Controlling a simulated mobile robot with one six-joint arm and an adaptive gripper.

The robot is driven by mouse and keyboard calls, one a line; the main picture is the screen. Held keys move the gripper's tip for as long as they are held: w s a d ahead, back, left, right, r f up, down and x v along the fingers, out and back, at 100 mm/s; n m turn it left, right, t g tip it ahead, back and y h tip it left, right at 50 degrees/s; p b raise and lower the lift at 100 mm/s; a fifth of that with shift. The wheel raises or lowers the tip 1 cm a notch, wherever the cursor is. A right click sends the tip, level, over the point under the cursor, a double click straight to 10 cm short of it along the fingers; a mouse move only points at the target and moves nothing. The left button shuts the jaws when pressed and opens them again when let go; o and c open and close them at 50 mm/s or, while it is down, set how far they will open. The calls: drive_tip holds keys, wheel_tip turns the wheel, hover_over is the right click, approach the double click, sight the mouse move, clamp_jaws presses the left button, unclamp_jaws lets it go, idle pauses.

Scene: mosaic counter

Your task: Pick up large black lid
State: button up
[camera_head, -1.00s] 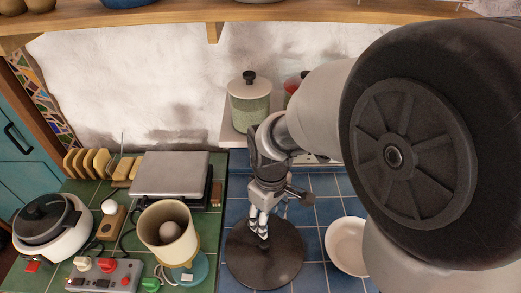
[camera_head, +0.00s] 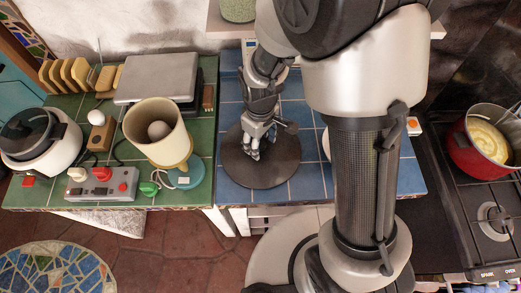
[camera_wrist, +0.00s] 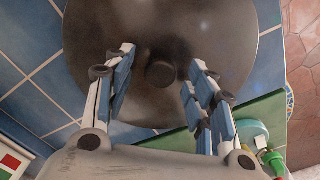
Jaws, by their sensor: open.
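The large black lid (camera_head: 284,160) lies flat on the blue tiled counter in the head view. It fills the upper middle of the wrist view, a dark disc (camera_wrist: 205,25) with a small round knob (camera_wrist: 160,74) at its centre. My gripper (camera_head: 257,148) is above the lid, pointing down. In the wrist view my gripper (camera_wrist: 158,72) is open, with one finger on each side of the knob and clear gaps to both. I cannot tell how far the fingertips are above the lid. The knob is hidden behind the fingers in the head view.
Left on the green tiles stand a beige cup-like container (camera_head: 155,130) with an egg-like ball, a control box (camera_head: 102,184), a white pot (camera_head: 40,142) and a silver press (camera_head: 158,78). A red pot (camera_head: 480,140) sits on the stove at right. My arm hides part of the counter.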

drive_tip(key=shift+f, duration=0.9)
drive_tip(key=shift+r, duration=0.1)
clamp_jaws()
